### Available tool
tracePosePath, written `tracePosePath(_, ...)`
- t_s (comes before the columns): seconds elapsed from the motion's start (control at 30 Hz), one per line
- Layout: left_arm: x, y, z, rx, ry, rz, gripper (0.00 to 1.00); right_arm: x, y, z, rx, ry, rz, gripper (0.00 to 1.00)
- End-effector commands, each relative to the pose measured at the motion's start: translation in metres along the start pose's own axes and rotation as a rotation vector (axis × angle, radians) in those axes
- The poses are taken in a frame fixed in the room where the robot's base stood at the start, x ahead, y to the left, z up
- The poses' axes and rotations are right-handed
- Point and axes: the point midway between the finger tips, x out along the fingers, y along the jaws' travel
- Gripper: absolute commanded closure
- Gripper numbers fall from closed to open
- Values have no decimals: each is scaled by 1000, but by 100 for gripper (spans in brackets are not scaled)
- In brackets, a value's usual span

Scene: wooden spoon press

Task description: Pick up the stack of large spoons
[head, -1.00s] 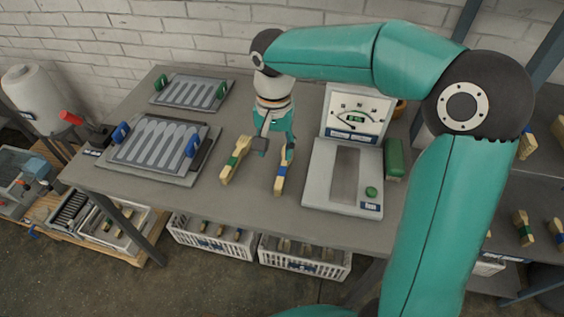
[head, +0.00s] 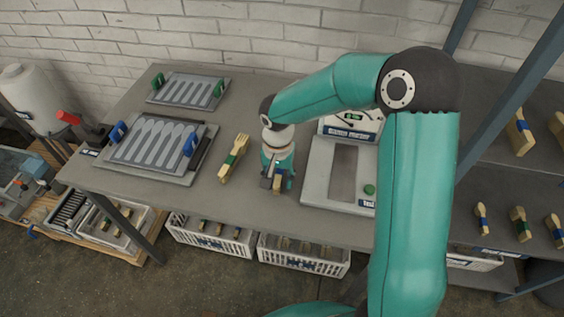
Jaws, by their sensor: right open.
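The green-banded stack (head: 233,160) lies in the open, to the left of my right gripper. The labels do not show which stack holds the large spoons. My left gripper is not in view.
A blue-handled spoon mould (head: 150,178) and a green-handled one (head: 186,103) lie on the left. A grey and white test device (head: 317,187) stands close to the right of the gripper, partly behind my arm. White crates (head: 212,243) sit below the table.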

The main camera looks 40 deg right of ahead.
Motion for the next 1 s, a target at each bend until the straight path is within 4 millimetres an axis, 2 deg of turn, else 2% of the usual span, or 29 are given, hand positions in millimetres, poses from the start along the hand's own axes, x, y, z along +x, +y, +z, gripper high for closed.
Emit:
tracePosePath(0.27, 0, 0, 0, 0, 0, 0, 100, 4, 0, 0, 0, 2, -1, 53)
tracePosePath(0.57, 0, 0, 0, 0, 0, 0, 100, 4, 0, 0, 0, 1, -1, 100)
tracePosePath(1.0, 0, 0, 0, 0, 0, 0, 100, 1, 0, 0, 0, 2, -1, 100)
